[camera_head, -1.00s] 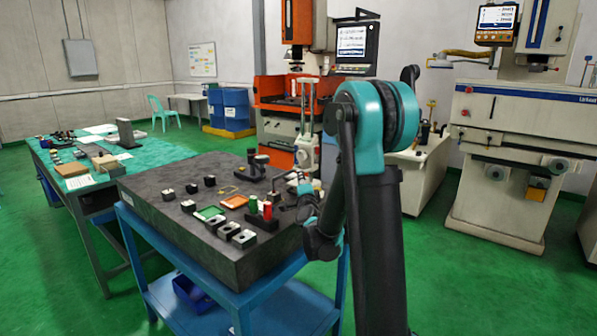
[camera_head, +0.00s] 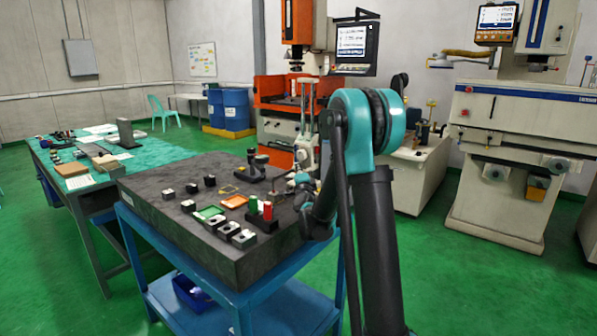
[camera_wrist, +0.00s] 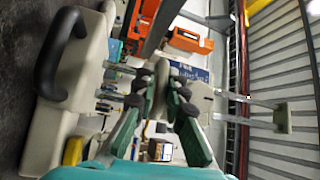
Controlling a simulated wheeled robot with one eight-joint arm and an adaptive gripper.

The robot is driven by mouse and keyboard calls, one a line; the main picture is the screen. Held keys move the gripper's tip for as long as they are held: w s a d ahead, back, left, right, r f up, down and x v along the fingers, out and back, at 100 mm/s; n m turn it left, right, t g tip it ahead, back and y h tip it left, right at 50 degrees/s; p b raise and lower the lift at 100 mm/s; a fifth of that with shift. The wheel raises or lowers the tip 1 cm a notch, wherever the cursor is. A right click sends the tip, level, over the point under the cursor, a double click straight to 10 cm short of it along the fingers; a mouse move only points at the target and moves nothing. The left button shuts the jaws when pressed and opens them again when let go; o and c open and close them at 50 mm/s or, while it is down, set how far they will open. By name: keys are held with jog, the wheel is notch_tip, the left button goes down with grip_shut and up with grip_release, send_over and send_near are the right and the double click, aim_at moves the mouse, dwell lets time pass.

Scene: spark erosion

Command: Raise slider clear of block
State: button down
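The slider appears to be the pale body (camera_head: 304,152) on the twin-post height gauge (camera_head: 306,92), at the right rear of the dark surface plate (camera_head: 165,212). My gripper (camera_head: 303,180) is small there and partly hidden by my arm, low beside the gauge. The gauge posts run sideways beyond the fingertips to an end cap (camera_wrist: 283,118). A grey-white part (camera_wrist: 199,98) lies behind the fingers; contact cannot be told. I cannot make out the block under the slider.
An orange machine (camera_head: 277,90) stands behind. The plate's left area is mostly bare.

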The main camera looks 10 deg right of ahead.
aim_at(298, 153)
dwell(0.3)
notch_tip(298, 153, up, 7)
jog(key=shift+f, duration=0.15)
dwell(0.3)
jog(key=c, duration=1.9)
grip_release()
jog(key=s, duration=0.4)
jog(key=s+f, duration=0.1)
jog(key=s, duration=0.7)
jog(key=shift+f, duration=0.25)
